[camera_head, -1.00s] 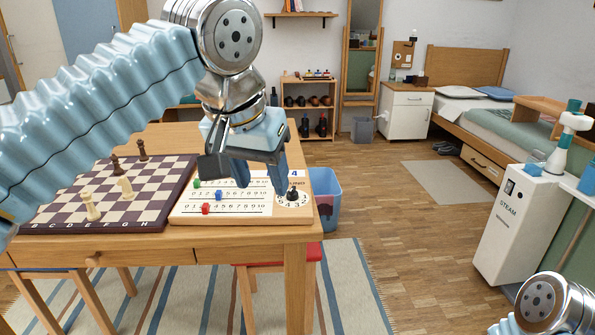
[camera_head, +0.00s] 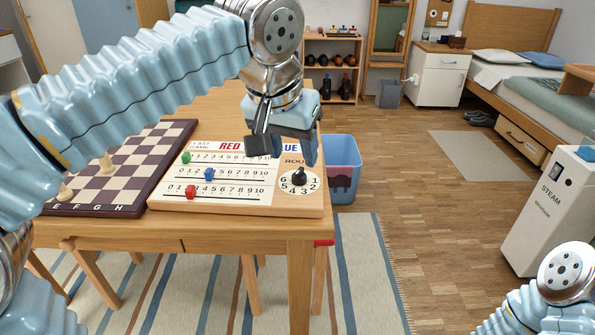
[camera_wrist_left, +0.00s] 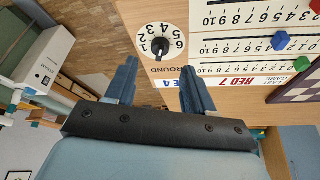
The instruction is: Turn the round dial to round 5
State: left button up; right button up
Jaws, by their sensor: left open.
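The round dial (camera_head: 310,186) is a white disc numbered 1 to 6 with a black knob (camera_head: 299,176) at its centre. It lies at the right end of the wooden scoreboard (camera_head: 240,203), and it also shows at the top of the left wrist view (camera_wrist_left: 176,32). My left gripper (camera_head: 286,150) is open and empty. In the head view its fingers appear just beyond the dial; in the left wrist view the knob lies ahead of the gap between them, apart from both. I cannot read the knob's setting surely. My right gripper is out of view.
The scoreboard has green (camera_head: 186,157), blue (camera_head: 209,174) and red (camera_head: 190,192) markers on number rows. A chessboard (camera_head: 125,180) with pieces lies left of it on the wooden table (camera_head: 230,229). A blue bin (camera_head: 343,165) stands right of the table.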

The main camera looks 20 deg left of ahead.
aim_at(298, 171)
pick_arm(q)
jog(key=x, duration=0.5)
jog(key=shift+f+b, duration=0.1)
jog(key=shift+b, duration=0.25)
grip_shut()
